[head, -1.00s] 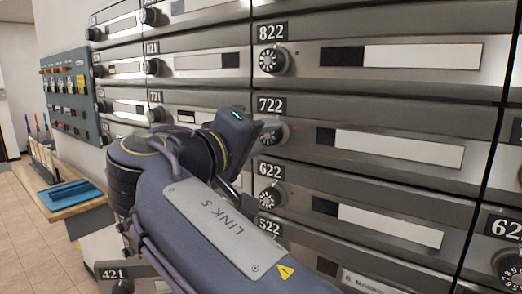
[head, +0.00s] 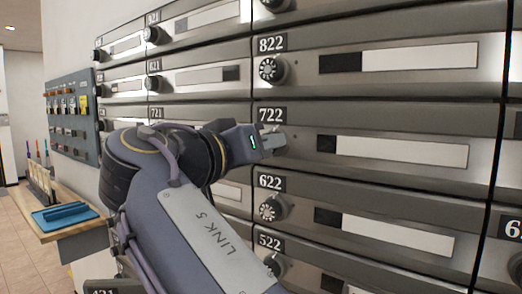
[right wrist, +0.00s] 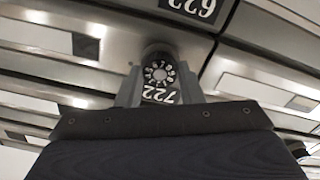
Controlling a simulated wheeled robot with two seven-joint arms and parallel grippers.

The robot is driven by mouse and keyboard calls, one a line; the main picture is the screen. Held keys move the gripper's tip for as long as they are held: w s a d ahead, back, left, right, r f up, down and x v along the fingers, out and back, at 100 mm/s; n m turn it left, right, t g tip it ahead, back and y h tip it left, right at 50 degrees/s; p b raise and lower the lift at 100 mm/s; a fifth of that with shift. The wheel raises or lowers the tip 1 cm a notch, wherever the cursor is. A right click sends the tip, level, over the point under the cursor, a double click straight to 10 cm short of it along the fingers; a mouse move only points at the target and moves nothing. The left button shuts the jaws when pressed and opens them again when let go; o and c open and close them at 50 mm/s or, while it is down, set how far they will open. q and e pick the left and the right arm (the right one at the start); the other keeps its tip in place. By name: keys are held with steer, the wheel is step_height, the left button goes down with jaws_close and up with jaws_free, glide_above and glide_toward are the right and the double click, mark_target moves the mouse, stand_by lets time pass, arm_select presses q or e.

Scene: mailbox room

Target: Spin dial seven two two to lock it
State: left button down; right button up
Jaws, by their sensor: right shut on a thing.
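The mailbox door labelled 722 (head: 390,150) is flush with its neighbours in the head view. Its black number plate (head: 272,115) shows above my right gripper (head: 272,141). The gripper reaches in from the left and covers the 722 dial in the head view. In the right wrist view, the round dial with white numerals (right wrist: 160,72) sits between the two fingers of my right gripper (right wrist: 158,88), which are shut on it. The 722 plate (right wrist: 160,94) shows upside down just below the dial. My left gripper is not in view.
Dial 822 (head: 271,70) is above and dial 622 (head: 271,209) below, both close to my right arm.

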steer(key=shift+f, duration=0.1)
stand_by(0.4)
steer(key=o, duration=1)
steer(key=v, duration=0.7)
steer(key=shift+s+a, duration=0.25)
steer(key=shift+s, duration=0.05)
